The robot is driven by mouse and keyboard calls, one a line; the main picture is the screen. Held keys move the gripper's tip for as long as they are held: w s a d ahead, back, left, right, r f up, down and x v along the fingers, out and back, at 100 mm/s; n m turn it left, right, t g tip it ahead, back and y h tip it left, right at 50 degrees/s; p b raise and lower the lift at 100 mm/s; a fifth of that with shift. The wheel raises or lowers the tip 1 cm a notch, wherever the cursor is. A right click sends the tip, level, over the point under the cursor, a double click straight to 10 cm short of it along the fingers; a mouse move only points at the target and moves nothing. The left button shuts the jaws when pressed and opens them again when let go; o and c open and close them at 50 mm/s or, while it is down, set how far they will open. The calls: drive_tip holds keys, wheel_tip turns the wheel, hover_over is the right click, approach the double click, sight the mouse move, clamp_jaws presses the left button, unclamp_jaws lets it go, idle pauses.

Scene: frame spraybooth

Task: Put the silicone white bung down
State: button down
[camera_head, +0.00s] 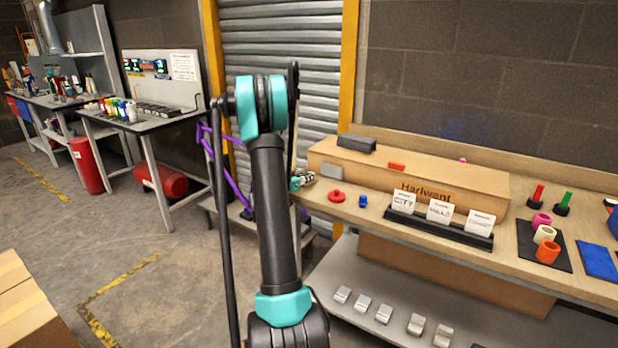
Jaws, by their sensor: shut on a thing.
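My arm rises through the middle of the head view and hides much of what lies behind it. My gripper (303,180) shows small at the left end of the wooden bench (350,208), just right of the arm. It is shut on a small pale thing, which fits the silicone white bung; its shape is mostly hidden. I cannot tell whether the held thing touches the bench. A red round piece (336,196) and a small blue piece (362,201) stand on the bench to the right of the gripper.
A long wooden box (430,187) runs along the back of the bench. A black card holder (440,231) stands in front of it. A dark mat (525,240) bears pink, cream and orange rings. A purple frame (235,170) stands left of the gripper.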

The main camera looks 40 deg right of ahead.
drive_tip(key=c, duration=1.5)
unclamp_jaws()
drive_tip(key=v, duration=1.2)
drive_tip(key=s+a+f+n+y, duration=0.4)
drive_tip(key=s+a+n+y, duration=0.3)
drive_tip(key=s+a, duration=0.6)
drive_tip(key=s+a+f+n+y, duration=0.4)
drive_tip(key=s+a+n+y, duration=0.3)
drive_tip(key=s+a, duration=0.5)
drive_tip(key=a+y, duration=0.1)
drive_tip(key=a, duration=0.7)
drive_tip(key=shift+s+a+f+n, duration=0.2)
drive_tip(key=shift+s+a+n, duration=0.05)
drive_tip(key=shift+s+n, duration=0.15)
